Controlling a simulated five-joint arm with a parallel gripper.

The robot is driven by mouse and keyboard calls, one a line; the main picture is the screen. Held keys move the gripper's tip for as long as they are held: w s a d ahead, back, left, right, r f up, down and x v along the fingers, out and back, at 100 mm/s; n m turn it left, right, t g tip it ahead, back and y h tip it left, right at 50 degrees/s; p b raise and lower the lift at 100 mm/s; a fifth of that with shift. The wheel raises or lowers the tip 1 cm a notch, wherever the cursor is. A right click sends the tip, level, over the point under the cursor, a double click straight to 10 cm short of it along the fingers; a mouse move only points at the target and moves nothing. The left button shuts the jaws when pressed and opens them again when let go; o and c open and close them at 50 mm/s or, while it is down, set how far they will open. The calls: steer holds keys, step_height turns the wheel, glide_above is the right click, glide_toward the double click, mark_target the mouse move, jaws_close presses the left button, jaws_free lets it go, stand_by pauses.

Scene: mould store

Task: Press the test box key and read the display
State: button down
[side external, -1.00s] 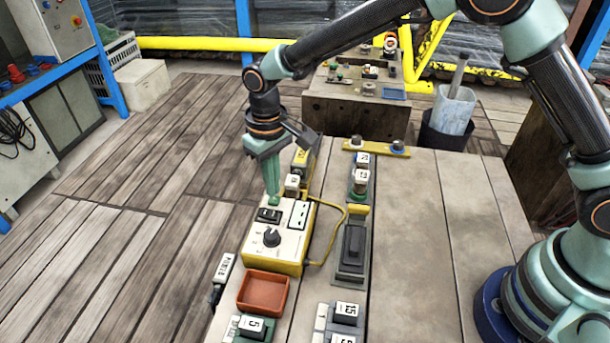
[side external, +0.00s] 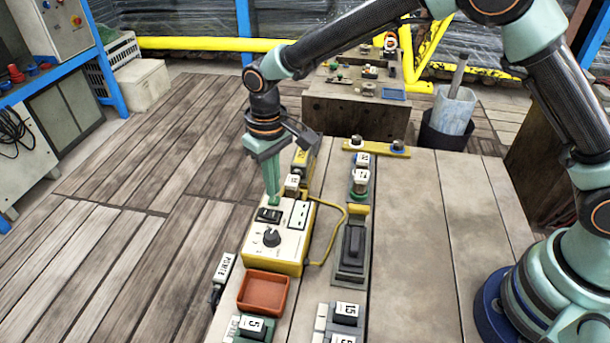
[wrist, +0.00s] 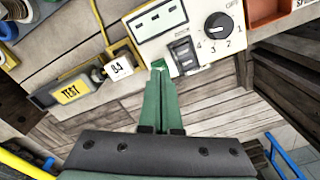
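The test box (side external: 262,258) is yellow with a pale top and stands at the table's left edge. Its top carries a dark knob (side external: 271,237), a small black window or switch (side external: 269,215) and a white panel with dark marks (side external: 299,213). The knob also shows in the wrist view (wrist: 218,25), and so does the black part (wrist: 183,52). My gripper (side external: 273,201) points down, its green fingers together, with the tips at the box's far left corner. In the wrist view the fingertips (wrist: 160,66) cover that corner, so the key under them is hidden. I cannot read any display value.
A yellow TEST unit (wrist: 72,90) and a small labelled block (wrist: 120,66) stand just beyond the box. A red-brown tray (side external: 264,291) is nearer the camera. A dark block in a grey holder (side external: 352,247) is to the right. The table's right part is clear.

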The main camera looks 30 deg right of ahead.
steer(key=shift+f, duration=0.95)
stand_by(0.6)
steer(key=shift+r, duration=3.5)
steer(key=s+d+r+m+t, duration=0.25)
steer(key=s+d+r, duration=0.25)
steer(key=d+r, duration=0.8)
steer(key=s+d+t, duration=0.3)
steer(key=s+d, duration=0.6)
steer(key=s, duration=0.1)
steer(key=shift+s+d+f, duration=0.15)
steer(key=shift+d+f, duration=0.25)
